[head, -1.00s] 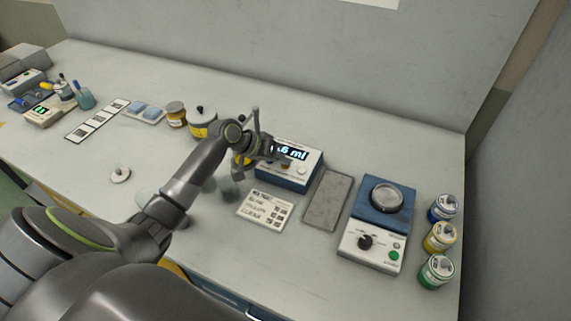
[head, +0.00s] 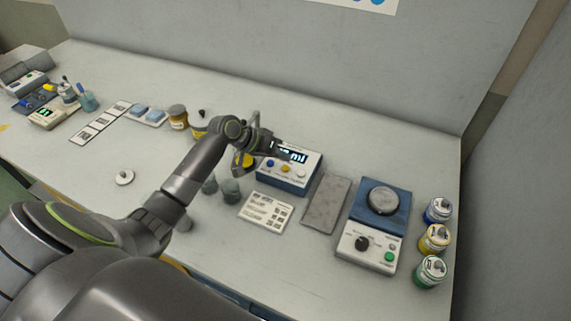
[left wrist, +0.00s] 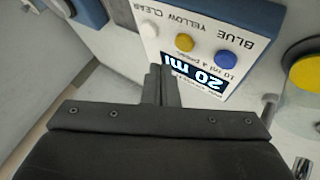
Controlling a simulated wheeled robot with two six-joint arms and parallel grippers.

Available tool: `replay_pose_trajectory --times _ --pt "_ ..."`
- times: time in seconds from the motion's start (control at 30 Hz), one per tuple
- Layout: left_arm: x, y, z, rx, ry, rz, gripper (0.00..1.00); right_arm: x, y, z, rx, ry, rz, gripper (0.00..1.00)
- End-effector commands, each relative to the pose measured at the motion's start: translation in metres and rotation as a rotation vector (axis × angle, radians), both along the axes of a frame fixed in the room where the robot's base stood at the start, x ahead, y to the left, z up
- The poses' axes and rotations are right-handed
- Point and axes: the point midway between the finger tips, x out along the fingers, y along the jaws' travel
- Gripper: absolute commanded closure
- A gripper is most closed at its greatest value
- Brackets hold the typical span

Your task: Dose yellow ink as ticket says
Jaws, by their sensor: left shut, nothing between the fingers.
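The dosing unit (head: 287,182) is a blue and white box with blue, yellow and white buttons and a lit display. In the left wrist view its labels read BLUE, YELLOW, CLEAR and "10 ml a press". The display (left wrist: 193,75) there shows 20 ml, upside down. The yellow button (left wrist: 185,42) shows uncovered. My left gripper (left wrist: 162,74) is shut and empty, its tips over the unit by the display; in the head view it covers part of the digits. The ticket (head: 265,212) lies in front of the unit; its small print is not legible.
A grey mat (head: 326,203) and a scale-like device (head: 368,245) with a round dish stand right of the unit. Blue, yellow (head: 434,239) and green jars line the right edge. Dark cups (head: 231,191) stand left of the ticket. A yellow-topped container (head: 243,161) is beside the unit.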

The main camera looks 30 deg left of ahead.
Motion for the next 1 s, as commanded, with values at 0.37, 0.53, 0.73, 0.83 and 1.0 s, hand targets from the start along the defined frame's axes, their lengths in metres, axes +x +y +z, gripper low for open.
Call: replay_pose_trajectory --times 0.37,0.53,0.73,0.83,1.0 --pt "0.0 0.0 0.036 0.0 0.0 0.0 1.0 0.0 0.0 0.036 0.0 0.0 0.0 0.64" --pt "0.0 0.0 0.034 0.0 0.0 0.0 1.0 0.0 0.0 0.034 0.0 0.0 0.0 0.64" --pt "0.0 0.0 0.034 0.0 0.0 0.0 1.0 0.0 0.0 0.034 0.001 0.0 0.0 0.64" --pt "0.0 0.0 0.034 0.0 0.0 0.0 1.0 0.0 0.001 0.034 0.001 0.0 0.0 0.64" --pt "0.0 0.0 0.034 0.0 0.0 0.0 1.0 0.0 0.001 0.034 0.001 0.0 -0.001 0.64"
